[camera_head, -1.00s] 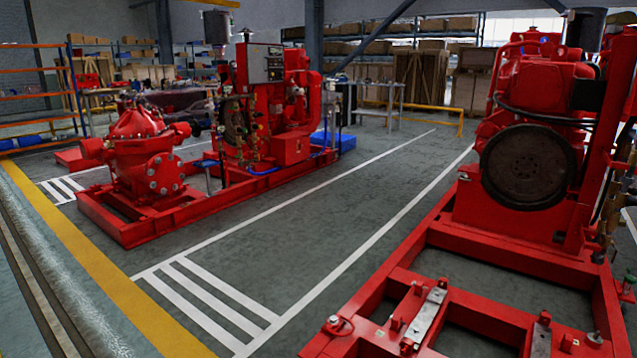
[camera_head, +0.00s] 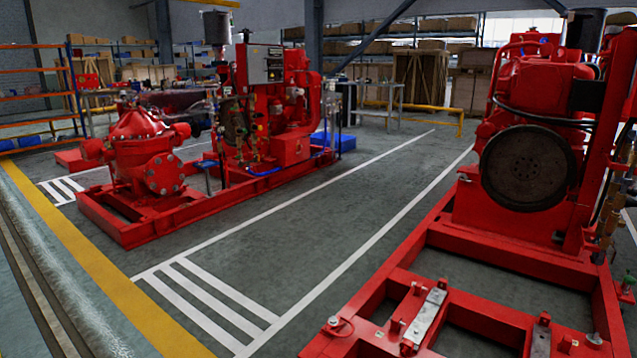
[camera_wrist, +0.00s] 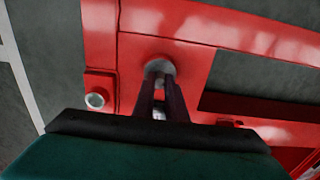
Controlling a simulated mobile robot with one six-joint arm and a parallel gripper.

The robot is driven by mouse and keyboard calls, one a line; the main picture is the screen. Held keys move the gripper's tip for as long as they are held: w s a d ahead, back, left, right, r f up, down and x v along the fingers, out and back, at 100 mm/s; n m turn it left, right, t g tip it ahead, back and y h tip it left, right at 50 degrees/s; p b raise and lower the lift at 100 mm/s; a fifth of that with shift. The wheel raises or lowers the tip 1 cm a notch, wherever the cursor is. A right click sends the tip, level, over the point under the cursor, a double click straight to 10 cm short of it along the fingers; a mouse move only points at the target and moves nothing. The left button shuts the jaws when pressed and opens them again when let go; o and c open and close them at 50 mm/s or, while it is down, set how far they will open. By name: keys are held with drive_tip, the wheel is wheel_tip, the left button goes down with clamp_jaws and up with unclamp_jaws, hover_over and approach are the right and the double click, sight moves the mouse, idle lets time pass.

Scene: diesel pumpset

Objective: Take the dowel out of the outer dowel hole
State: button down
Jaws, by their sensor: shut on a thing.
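In the wrist view my gripper (camera_wrist: 159,82) points at a round grey fitting on a red steel frame (camera_wrist: 185,52). Its two dark fingers are close together, shut on the dowel (camera_wrist: 158,79), a small pale piece between the fingertips. The outer dowel hole seems to lie at the grey round fitting (camera_wrist: 158,66) just beyond the fingertips. I cannot tell whether the dowel is still inside it. My gripper and the dowel cannot be made out in the head view.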

drive_tip(key=shift+s+r+p, duration=0.1)
drive_tip(key=shift+r+p, duration=0.75)
drive_tip(key=shift+r, duration=0.35)
idle(0.6)
drive_tip(key=shift+r+p, duration=0.35)
drive_tip(key=shift+r, duration=0.1)
idle(0.7)
drive_tip(key=shift+r+p, duration=1.85)
drive_tip(key=shift+r, duration=0.5)
